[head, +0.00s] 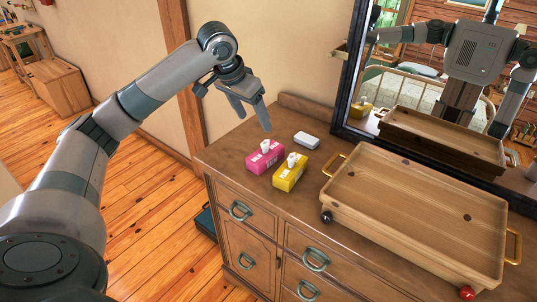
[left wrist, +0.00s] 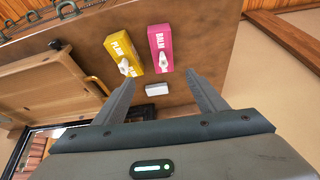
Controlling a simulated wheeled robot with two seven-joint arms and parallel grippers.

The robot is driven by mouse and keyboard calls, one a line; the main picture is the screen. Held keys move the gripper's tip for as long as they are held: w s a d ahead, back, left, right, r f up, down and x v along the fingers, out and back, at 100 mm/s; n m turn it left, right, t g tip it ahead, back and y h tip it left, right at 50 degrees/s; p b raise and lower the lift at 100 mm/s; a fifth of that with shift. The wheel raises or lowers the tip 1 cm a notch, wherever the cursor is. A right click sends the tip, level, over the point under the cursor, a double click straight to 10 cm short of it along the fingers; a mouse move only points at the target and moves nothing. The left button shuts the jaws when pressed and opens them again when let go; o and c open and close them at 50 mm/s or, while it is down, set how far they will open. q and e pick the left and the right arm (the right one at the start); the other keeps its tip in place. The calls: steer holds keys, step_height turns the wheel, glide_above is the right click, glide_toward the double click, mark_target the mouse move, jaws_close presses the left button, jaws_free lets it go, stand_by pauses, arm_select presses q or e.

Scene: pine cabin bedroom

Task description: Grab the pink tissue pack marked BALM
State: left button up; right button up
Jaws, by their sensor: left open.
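The pink tissue pack marked BALM (head: 265,157) stands on the dresser top near its left end, a white tissue poking out. It also shows in the left wrist view (left wrist: 159,44), beyond the fingertips and roughly between them. My right gripper is not in direct view.
A small white block (head: 306,140) lies behind the packs. A large wooden tray (head: 415,215) with brass handles fills the right of the dresser (head: 235,160). A dark-framed mirror (head: 352,70) stands behind and reflects my body.

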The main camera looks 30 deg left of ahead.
mark_target(264, 144)
arm_select(q)
steer(key=p+x, duration=0.3)
steer(key=x, duration=0.8)
steer(key=shift+w+f+p, duration=0.2)
steer(key=shift+f+p, duration=0.1)
steer(key=shift+f, duration=0.25)
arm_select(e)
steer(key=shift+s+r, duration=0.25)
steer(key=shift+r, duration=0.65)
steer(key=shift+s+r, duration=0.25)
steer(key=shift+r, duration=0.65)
arm_select(q)
steer(key=shift+w+a+f+p, duration=0.1)
steer(key=shift+f+p, duration=0.25)
steer(key=shift+p, duration=0.1)
steer(key=p+x, duration=0.1)
steer(key=x, duration=0.1)
steer(key=p+x, duration=0.1)
steer(key=x, duration=0.1)
steer(key=shift+a, duration=0.25)
steer(key=shift+f, duration=0.3)
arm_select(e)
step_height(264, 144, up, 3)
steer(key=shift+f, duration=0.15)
